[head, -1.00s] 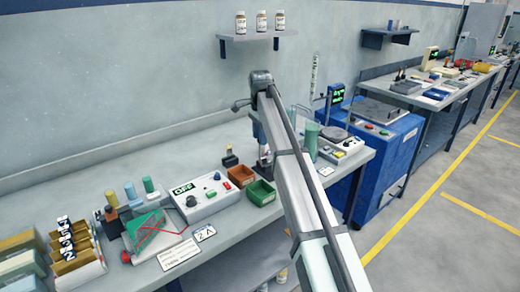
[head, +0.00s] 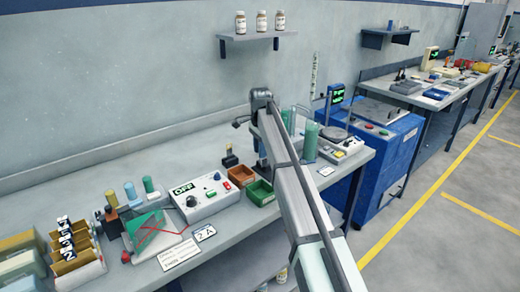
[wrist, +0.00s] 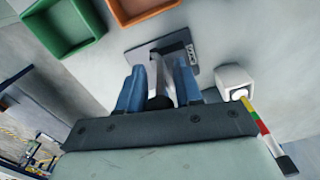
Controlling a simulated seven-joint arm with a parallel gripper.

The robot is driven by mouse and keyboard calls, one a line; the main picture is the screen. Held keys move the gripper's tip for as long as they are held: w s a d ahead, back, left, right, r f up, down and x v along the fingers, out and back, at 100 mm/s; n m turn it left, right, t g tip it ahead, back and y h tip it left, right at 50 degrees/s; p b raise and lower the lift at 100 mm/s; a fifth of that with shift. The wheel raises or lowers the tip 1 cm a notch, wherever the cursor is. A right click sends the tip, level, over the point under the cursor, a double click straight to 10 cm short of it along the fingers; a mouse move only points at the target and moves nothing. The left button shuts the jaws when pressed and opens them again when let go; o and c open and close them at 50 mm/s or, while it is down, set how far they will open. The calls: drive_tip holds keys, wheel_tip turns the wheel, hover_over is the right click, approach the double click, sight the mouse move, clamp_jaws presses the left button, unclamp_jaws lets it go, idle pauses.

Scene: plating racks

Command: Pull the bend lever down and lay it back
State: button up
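In the wrist view, the two blue fingers of my gripper (wrist: 160,82) are spread, one on each side of a pale bar with a black end (wrist: 158,102). This looks like the bend lever. It stands over a dark base plate (wrist: 136,56) on the bench. Gaps show beside the bar near the fingertips, and I cannot tell whether either finger touches it. In the head view, a blue finger of my gripper (head: 260,146) shows beside my arm. The lever and its base are mostly hidden there by my arm.
A green bin (head: 261,192) and an orange bin (head: 240,174) stand just left of my arm. A control box (head: 199,199) is further left. A green cylinder (head: 310,140) and a scale (head: 332,134) stand to the right. A small white block (wrist: 234,78) is near the base plate.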

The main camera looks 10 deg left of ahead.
clamp_jaws()
drive_tip(key=shift+s+d, duration=0.1)
idle(0.4)
drive_tip(key=s+d+t+y, duration=0.1)
drive_tip(key=t+y, duration=0.1)
drive_tip(key=s+d+f+t+y, duration=0.1)
drive_tip(key=s+d+t+y, duration=0.1)
drive_tip(key=s+t+y, duration=0.1)
drive_tip(key=shift+d+f+t+y, duration=0.25)
drive_tip(key=shift+d+t+y, duration=0.05)
drive_tip(key=shift+d, duration=0.1)
drive_tip(key=shift+s+d+f+t+y, duration=0.3)
drive_tip(key=shift+s+f+t+y, duration=0.1)
drive_tip(key=shift+t+y, duration=0.3)
drive_tip(key=shift+s+d+f+t+y, duration=0.2)
drive_tip(key=shift+f+t+y, duration=0.15)
drive_tip(key=shift+t+y, duration=0.15)
drive_tip(key=shift+s+d+f+t+y, duration=0.1)
drive_tip(key=shift+d+f+t+y, duration=0.1)
drive_tip(key=shift+f+t+y, duration=0.25)
drive_tip(key=shift+s+d+f+t+y, duration=0.1)
drive_tip(key=shift+d+f+t+y, duration=0.05)
drive_tip(key=shift+f+t+y, duration=0.55)
drive_tip(key=shift+s+d+f+t+y, duration=0.15)
drive_tip(key=shift+f+t+y, duration=0.3)
drive_tip(key=shift+t+y, duration=0.3)
drive_tip(key=shift+f, duration=0.1)
